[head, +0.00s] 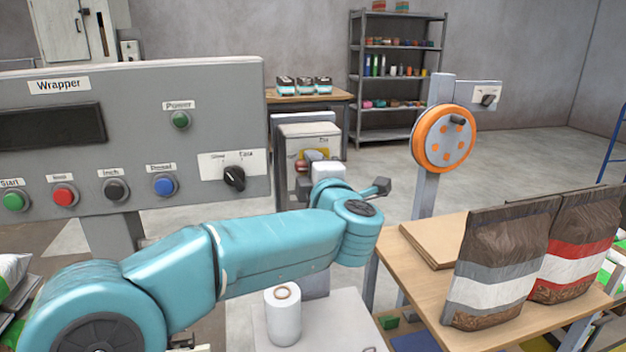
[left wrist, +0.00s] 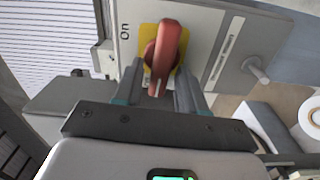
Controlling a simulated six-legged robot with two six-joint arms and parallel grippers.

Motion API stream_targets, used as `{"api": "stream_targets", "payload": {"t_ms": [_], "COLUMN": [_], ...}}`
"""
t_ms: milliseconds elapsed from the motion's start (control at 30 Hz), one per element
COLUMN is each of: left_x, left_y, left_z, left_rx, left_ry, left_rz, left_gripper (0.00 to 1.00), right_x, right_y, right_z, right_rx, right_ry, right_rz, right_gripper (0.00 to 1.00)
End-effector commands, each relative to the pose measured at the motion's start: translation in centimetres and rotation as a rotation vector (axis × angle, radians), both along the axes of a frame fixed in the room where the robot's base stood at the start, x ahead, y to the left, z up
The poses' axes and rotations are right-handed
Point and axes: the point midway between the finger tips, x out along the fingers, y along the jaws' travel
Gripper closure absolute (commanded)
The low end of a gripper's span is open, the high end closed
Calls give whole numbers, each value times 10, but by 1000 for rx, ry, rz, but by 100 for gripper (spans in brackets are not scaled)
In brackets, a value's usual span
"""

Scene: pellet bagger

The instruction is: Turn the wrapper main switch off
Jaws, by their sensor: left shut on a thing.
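The wrapper main switch is a red rotary handle (left wrist: 166,50) on a yellow plate (left wrist: 147,62), fixed to a grey box. In the left wrist view an "On" label shows sideways to the left of the plate. My left gripper (left wrist: 160,82) has a finger on each side of the handle and is shut on it. In the head view the yellow plate (head: 322,153) shows on the grey box (head: 310,131) beyond my left arm, and my wrist partly hides the switch. My right gripper is not in view.
The Wrapper panel (head: 130,135) with several buttons and a black selector knob (head: 234,178) stands at left. A white roll (head: 283,315) stands in front of my arm. A table (head: 400,275) with brown bags (head: 498,262) is at right. A post carries an orange wheel (head: 443,138).

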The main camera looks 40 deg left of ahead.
Motion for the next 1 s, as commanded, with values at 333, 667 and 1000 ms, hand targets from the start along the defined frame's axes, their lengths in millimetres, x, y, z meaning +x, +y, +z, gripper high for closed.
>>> {"api": "stream_targets", "payload": {"t_ms": [333,667,1000], "left_x": [0,0,0], "left_y": [0,0,0], "left_z": [-1,0,0], "left_rx": [-53,-57,-56], "left_ry": [-64,-68,-67], "left_rz": [-1,-1,-1], "left_gripper": [90,90,53], "right_x": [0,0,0], "right_y": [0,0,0], "right_z": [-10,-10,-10], "right_rx": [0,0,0], "right_ry": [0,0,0], "right_rz": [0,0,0], "right_gripper": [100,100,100]}}
